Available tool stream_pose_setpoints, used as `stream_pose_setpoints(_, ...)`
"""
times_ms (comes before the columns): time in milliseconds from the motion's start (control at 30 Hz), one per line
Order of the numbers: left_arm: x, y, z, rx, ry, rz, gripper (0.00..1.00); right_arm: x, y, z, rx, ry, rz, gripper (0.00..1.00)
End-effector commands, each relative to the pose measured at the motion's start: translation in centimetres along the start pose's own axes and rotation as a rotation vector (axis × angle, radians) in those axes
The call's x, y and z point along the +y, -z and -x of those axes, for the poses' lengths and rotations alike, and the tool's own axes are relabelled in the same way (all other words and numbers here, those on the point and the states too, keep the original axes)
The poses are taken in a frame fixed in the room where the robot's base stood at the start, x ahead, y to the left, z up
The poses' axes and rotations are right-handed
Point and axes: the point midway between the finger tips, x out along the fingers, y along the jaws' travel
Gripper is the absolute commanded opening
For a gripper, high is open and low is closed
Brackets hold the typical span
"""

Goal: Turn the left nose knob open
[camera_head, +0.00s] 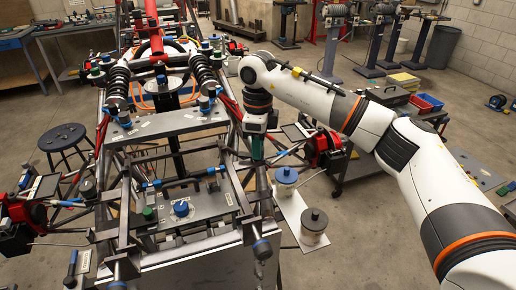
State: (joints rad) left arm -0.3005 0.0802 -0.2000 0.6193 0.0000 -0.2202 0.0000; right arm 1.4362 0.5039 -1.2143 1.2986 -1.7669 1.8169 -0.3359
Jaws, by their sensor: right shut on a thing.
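The tube chassis (120,205) stands with its nose towards me. My right arm comes in from the right, and my right gripper (257,146) points down beside the chassis's right-hand side tubes. It is shut on a small green part (257,151). The jaws hide much of this part, and I cannot tell whether it is the left nose knob. A round blue knob (181,208) sits on the nose plate, apart from the gripper. A small green part (148,214) stands to its left. My left gripper is not in view.
Two spools, one blue-topped (286,175) and one dark-topped (313,220), stand on a white board right of the nose. Suspension parts with red blocks (322,146) stick out on both sides. A dark stool (64,140) is at left. Open floor lies at right.

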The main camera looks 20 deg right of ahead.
Motion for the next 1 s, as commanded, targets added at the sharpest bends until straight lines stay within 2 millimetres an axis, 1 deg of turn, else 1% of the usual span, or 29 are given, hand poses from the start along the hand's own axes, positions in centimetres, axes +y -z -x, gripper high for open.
stream_pose_setpoints(100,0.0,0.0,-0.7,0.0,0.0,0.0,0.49,0.1,0.0,0.0,0.003,-0.004,-0.113,0.05)
stream_pose_setpoints(700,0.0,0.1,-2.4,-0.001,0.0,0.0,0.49,0.1,0.0,0.1,0.004,-0.003,-0.678,0.05)
stream_pose_setpoints(1000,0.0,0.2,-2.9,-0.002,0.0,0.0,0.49,0.1,0.0,0.1,0.005,-0.002,-0.907,0.05)
